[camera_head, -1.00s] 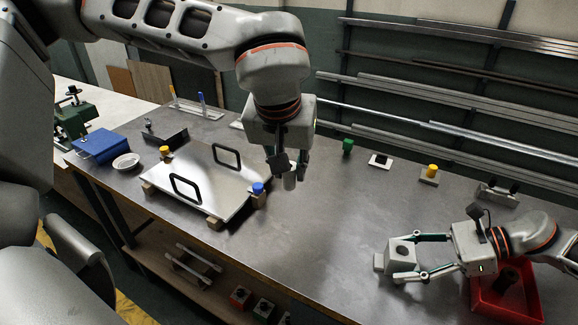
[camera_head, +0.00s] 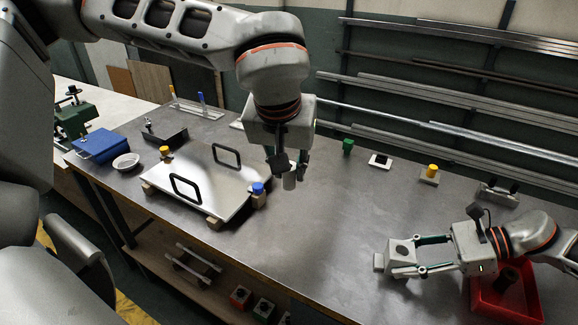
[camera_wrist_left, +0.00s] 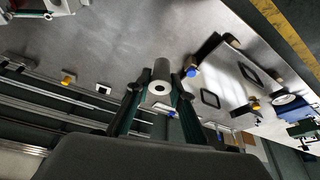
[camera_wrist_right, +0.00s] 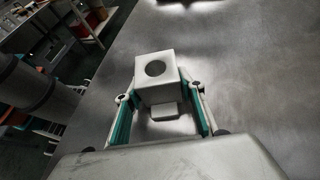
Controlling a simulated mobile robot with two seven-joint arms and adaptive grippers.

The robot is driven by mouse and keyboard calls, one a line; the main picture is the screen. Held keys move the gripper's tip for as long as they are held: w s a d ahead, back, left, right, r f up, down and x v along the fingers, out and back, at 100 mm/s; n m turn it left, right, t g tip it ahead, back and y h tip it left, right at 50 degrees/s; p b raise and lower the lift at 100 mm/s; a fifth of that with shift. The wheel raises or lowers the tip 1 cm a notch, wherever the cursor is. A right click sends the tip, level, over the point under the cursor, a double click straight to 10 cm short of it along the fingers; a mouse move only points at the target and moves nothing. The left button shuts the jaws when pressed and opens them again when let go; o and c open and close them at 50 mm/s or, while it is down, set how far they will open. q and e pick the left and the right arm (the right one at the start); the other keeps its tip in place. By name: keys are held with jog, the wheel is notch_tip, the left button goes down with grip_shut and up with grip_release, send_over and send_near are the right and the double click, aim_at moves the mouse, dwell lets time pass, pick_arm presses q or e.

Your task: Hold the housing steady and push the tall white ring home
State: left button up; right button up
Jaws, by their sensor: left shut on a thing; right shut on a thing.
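The housing (camera_head: 397,248) is a pale grey block with a round dark hole in its top. It stands on the bench at the right and also shows in the right wrist view (camera_wrist_right: 146,88). My right gripper (camera_head: 404,258) is shut on it, one finger on each side. The hole looks empty. The tall white ring (camera_head: 289,182) is a pale cylinder with a small bore, clear in the left wrist view (camera_wrist_left: 161,73). My left gripper (camera_head: 287,167) is shut on it, pointing down, and holds it above the bench, well left of the housing.
A metal plate with two black handles (camera_head: 218,195) lies left of the ring. A red tray (camera_head: 525,308) stands under my right arm. Green (camera_head: 347,146) and yellow (camera_head: 432,171) pieces stand along the back. The bench between my grippers is clear.

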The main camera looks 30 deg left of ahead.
dwell(0.4)
pick_arm(q)
jog(key=w+d+f+m, duration=0.2)
jog(key=w+d, duration=0.3)
jog(key=d, duration=0.5)
jog(key=m+h, duration=0.2)
send_over(404, 247)
jog(key=s, duration=0.1)
notch_tip(404, 247, down, 3)
jog(key=shift+s, duration=0.15)
jog(key=shift+f, duration=2.85)
jog(key=shift+f, duration=1.55)
jog(key=o, duration=1.2)
jog(key=shift+f, duration=0.1)
jog(key=shift+c, duration=0.2)
